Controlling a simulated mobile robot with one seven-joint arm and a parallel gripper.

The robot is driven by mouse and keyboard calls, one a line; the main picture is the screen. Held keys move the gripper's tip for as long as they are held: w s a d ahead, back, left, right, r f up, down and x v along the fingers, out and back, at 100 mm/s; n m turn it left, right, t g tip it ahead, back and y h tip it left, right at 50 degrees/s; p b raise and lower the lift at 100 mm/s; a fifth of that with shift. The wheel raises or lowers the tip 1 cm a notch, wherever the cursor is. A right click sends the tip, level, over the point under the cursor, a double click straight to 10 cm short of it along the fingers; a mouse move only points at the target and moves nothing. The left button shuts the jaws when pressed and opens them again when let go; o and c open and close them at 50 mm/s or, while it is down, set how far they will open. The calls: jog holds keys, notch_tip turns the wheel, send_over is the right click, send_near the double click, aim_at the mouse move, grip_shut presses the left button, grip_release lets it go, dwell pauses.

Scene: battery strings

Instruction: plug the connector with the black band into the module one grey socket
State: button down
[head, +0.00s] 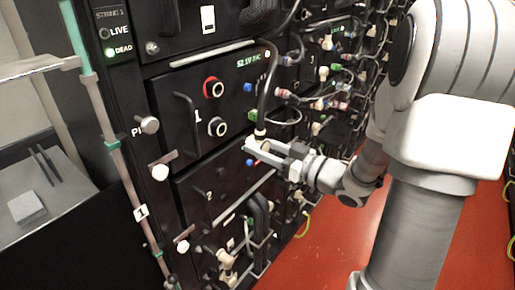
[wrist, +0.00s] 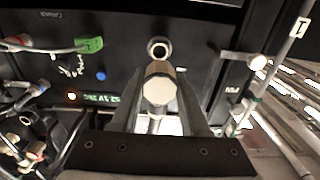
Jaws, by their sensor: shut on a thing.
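My gripper (head: 262,148) is shut on a pale cream plug connector (wrist: 160,88), which sits between its two fingers in the wrist view. A thick black cable (head: 264,95) runs up from this connector in the head view. No black band can be made out on it. Module one is the upper panel marked 1, with a red-ringed socket (head: 213,87) above a grey-ringed socket (head: 217,127). In the head view my gripper is right of and slightly below the grey socket, apart from it. In the wrist view a grey ring socket (wrist: 158,48) shows just beyond the connector's end.
A black handle (head: 187,120) stands left of the sockets. Small wired connectors, including a green one (wrist: 90,44), crowd the rack's right side. Module two's panel (head: 215,182) lies below. A grey bench (head: 60,200) is at left; red floor (head: 330,250) is clear.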

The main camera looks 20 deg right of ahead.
aim_at(243, 138)
jog(key=shift+x, duration=2.85)
jog(key=shift+x, duration=1.85)
jog(key=shift+c, duration=1.6)
grip_release()
jog(key=p+v, duration=0.1)
jog(key=v, duration=1.6)
jog(key=shift+s, duration=0.2)
jog(key=shift+d, duration=0.1)
jog(key=shift+c, duration=0.3)
